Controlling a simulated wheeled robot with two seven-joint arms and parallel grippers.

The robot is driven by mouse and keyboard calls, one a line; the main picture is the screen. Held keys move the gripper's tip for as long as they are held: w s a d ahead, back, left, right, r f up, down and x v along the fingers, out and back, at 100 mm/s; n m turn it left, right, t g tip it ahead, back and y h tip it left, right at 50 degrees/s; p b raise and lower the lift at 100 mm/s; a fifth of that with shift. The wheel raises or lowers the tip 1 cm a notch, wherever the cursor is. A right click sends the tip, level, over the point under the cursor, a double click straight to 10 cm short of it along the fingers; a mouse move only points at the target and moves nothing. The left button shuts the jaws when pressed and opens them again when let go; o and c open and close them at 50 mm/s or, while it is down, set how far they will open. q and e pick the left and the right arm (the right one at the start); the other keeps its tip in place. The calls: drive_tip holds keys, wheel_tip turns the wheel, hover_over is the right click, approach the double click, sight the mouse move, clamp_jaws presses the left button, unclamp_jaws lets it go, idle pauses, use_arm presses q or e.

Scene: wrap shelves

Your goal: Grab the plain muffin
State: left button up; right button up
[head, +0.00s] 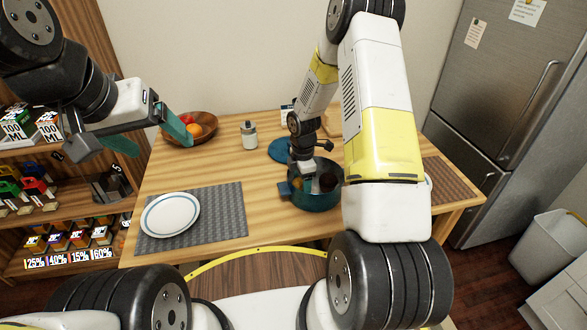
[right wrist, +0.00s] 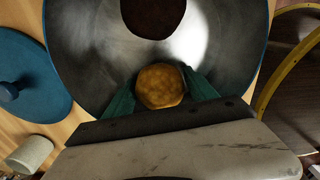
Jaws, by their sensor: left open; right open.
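The plain muffin (right wrist: 162,86), round and golden-brown, lies inside the blue pot (head: 318,200) in the right wrist view. My right gripper (right wrist: 160,94) reaches down into the pot, its teal fingers open on either side of the plain muffin. I cannot tell whether they touch it. A dark brown muffin (right wrist: 153,14) lies farther across the pot floor; it also shows in the head view (head: 328,181). In the head view my right arm hides part of the pot. My left gripper (head: 162,148) is open and empty, raised left of the table.
The blue lid (head: 281,151) lies behind the pot. A white plate (head: 170,215) sits on a grey placemat (head: 233,210) at left. A fruit bowl (head: 203,130) and a jar (head: 249,135) stand at the back. Shelves (head: 75,258) stand left, a fridge (head: 505,110) right.

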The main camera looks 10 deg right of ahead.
drive_tip(key=shift+r, duration=0.1)
drive_tip(key=c, duration=1.1)
